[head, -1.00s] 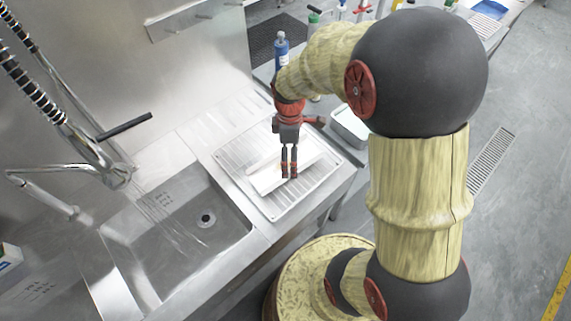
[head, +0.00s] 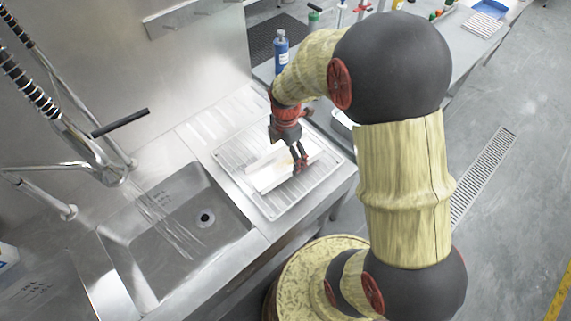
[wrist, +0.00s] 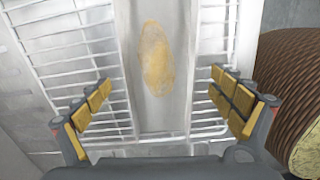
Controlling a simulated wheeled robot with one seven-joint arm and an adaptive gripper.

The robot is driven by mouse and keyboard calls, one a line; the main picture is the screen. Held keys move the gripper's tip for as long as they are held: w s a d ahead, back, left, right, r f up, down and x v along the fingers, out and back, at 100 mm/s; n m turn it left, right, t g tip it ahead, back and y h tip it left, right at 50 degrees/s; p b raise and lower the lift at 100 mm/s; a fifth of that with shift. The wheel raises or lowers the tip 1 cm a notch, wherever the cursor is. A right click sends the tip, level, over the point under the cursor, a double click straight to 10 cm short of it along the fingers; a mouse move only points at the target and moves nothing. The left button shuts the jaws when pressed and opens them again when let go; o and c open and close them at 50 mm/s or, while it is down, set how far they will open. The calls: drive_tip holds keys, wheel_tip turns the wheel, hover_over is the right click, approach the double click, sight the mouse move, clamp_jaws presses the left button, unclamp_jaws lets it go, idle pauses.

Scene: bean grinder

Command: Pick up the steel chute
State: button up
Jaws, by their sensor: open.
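The steel chute (head: 266,177) is a pale, bright channel lying on a wire rack on the counter right of the sink. In the wrist view the chute (wrist: 150,110) runs up the middle of the picture, with a tan patch on its inner floor. My gripper (head: 299,166) is over the right part of the chute in the head view, pointing down. In the wrist view my gripper (wrist: 160,101) is open, with one yellow-padded finger on each side of the chute and gaps between. The chute's far end is cut off there, and my gripper partly hides it in the head view.
The wire rack (head: 285,209) lies under the chute. A steel sink (head: 190,225) with a spring-hose tap is to the left. A blue bottle (head: 281,55) stands behind my arm. The counter's front edge is close to the rack.

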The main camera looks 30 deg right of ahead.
sight(285, 162)
wheel_tip(285, 162, down, 3)
drive_tip(key=shift+r, duration=0.1)
drive_tip(key=c, duration=1.5)
drive_tip(key=shift+r, duration=0.1)
drive_tip(key=shift+c, duration=0.4)
